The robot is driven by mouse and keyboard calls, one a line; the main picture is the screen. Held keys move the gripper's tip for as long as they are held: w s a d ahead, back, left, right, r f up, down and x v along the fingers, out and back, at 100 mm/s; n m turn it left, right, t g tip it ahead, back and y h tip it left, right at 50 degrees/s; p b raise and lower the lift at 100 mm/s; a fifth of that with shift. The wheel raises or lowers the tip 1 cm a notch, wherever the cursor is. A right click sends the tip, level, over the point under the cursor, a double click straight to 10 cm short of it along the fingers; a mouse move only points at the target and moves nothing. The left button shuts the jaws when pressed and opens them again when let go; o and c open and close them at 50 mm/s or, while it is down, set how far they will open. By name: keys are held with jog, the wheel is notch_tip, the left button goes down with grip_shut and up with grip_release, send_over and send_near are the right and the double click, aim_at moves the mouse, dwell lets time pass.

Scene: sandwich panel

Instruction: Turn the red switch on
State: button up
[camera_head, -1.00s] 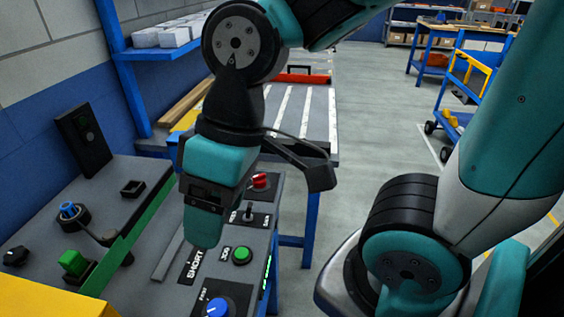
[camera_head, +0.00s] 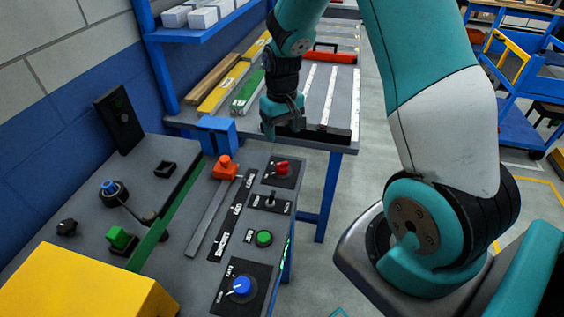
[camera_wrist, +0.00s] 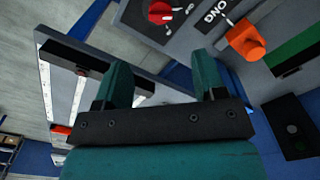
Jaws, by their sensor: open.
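The red switch (camera_head: 282,166) is a small rotary knob on a black plate at the far end of the right-hand panel. It also shows in the wrist view (camera_wrist: 160,12), at the top, with label marks beside it. My gripper (camera_head: 268,128) is beyond the panel's far edge, above the near edge of the table behind, apart from the switch. In the wrist view its two teal fingers (camera_wrist: 165,85) are spread wide with nothing between them. The switch lies above the fingers in that picture. Its exact setting is too small to tell.
An orange knob on a slider (camera_head: 226,168) stands left of the switch. Nearer are a black toggle (camera_head: 270,200), a green button (camera_head: 264,238) and a blue knob (camera_head: 241,285). A yellow box (camera_head: 85,285) is at front left. The workbench (camera_head: 342,95) behind holds strips and bars.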

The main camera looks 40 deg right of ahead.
aim_at(282, 163)
notch_tip(282, 163, down, 13)
jog(key=shift+r+p, duration=0.1)
jog(key=shift+p, duration=0.7)
jog(key=c, duration=0.9)
